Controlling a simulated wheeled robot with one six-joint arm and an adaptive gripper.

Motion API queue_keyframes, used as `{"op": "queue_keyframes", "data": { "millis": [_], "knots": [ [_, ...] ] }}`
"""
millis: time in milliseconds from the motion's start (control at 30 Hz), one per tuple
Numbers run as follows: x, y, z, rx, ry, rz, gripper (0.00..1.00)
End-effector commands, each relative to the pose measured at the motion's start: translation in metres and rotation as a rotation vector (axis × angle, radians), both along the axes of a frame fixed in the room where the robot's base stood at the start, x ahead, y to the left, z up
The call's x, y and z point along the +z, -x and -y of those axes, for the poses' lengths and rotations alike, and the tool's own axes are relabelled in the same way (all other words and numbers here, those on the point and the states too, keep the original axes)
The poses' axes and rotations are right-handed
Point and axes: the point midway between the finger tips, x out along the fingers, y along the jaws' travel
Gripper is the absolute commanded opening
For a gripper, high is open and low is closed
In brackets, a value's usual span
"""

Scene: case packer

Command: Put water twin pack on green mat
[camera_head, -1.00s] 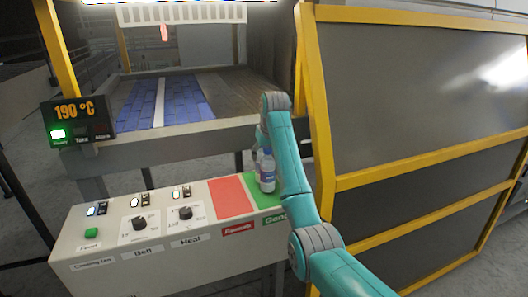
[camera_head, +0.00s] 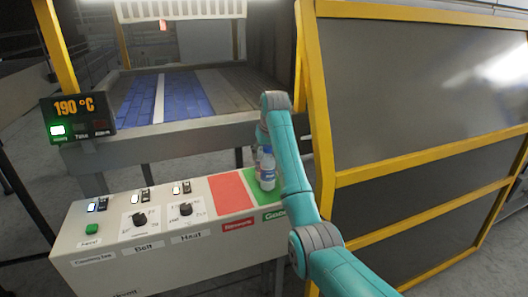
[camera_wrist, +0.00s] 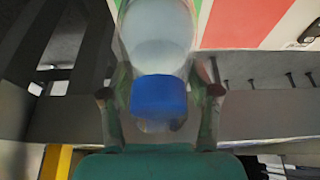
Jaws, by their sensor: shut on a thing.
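The water twin pack (camera_head: 267,170) shows as clear bottles with blue caps and a blue-and-white label. It stands upright at the green mat (camera_head: 277,197), partly hidden by my arm. I cannot tell whether its base touches the mat. In the wrist view one bottle (camera_wrist: 157,38) with its blue cap (camera_wrist: 158,98) is between the two fingers of my gripper (camera_wrist: 160,100), which is shut on it. The green mat also shows in the wrist view (camera_wrist: 221,14), beside the bottle.
A red mat (camera_head: 230,193) lies left of the green mat on the control box (camera_head: 170,240), with knobs and switches farther left. A conveyor with blue slats (camera_head: 185,98) is behind. A yellow-framed grey panel (camera_head: 415,90) stands close on the right.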

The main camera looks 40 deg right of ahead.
Motion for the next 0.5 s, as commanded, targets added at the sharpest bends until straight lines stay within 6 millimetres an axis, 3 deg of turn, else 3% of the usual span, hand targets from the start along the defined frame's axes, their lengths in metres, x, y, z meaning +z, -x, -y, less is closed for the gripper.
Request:
{"op": "queue_keyframes", "data": {
  "millis": [33,67,167,500],
  "knots": [
    [0.0003,-0.0003,0.0001,0.000,0.001,0.002,0.00],
    [0.0005,-0.0003,0.0001,0.000,0.001,0.003,0.66],
    [0.0005,-0.0003,0.0001,0.000,0.001,0.002,0.90],
    [-0.0004,0.0004,-0.0001,0.000,0.000,-0.001,0.90]
  ]
}}
